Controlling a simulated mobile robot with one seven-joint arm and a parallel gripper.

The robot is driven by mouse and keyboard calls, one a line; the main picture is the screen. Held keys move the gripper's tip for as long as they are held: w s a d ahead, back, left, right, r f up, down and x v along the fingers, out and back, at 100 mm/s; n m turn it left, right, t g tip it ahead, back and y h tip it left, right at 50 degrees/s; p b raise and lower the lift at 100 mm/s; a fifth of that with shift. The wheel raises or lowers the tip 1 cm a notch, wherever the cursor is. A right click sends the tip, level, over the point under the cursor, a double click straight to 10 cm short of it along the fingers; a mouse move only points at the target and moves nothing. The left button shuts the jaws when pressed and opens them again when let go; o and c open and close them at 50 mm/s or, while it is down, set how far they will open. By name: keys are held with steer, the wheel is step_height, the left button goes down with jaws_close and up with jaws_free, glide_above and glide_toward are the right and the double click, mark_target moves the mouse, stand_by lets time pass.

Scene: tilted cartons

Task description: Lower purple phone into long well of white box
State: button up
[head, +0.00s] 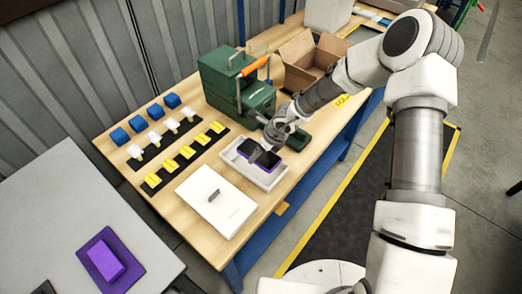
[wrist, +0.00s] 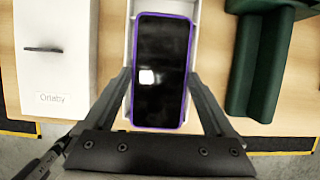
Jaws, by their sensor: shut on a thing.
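The purple phone (wrist: 161,75) has a dark screen and a purple rim, and it lies between the two fingers of my gripper (wrist: 165,88) in the wrist view. My gripper is shut on the phone's long sides. In the head view my gripper (head: 262,152) holds the phone (head: 266,158) over the open white box (head: 283,172). The phone hides most of the box's inside, so the long well is largely covered. White box walls (wrist: 197,12) show beside the phone's upper end in the wrist view. I cannot tell whether the phone touches the box.
A white lid (head: 216,200) lies left of the box. A green press (head: 235,85) stands behind it. Rows of yellow (head: 185,152), white and blue blocks (head: 137,123) lie at left. An open carton (head: 310,60) is at the back. A purple block (head: 104,262) sits on the grey table.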

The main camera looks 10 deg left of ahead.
steer(key=shift+f+b, duration=3.45)
steer(key=shift+b, duration=0.15)
steer(key=shift+f, duration=0.25)
steer(key=o, duration=1.3)
steer(key=shift+c, duration=0.2)
steer(key=shift+r, duration=0.15)
step_height(320, 180, up, 7)
steer(key=p, duration=0.8)
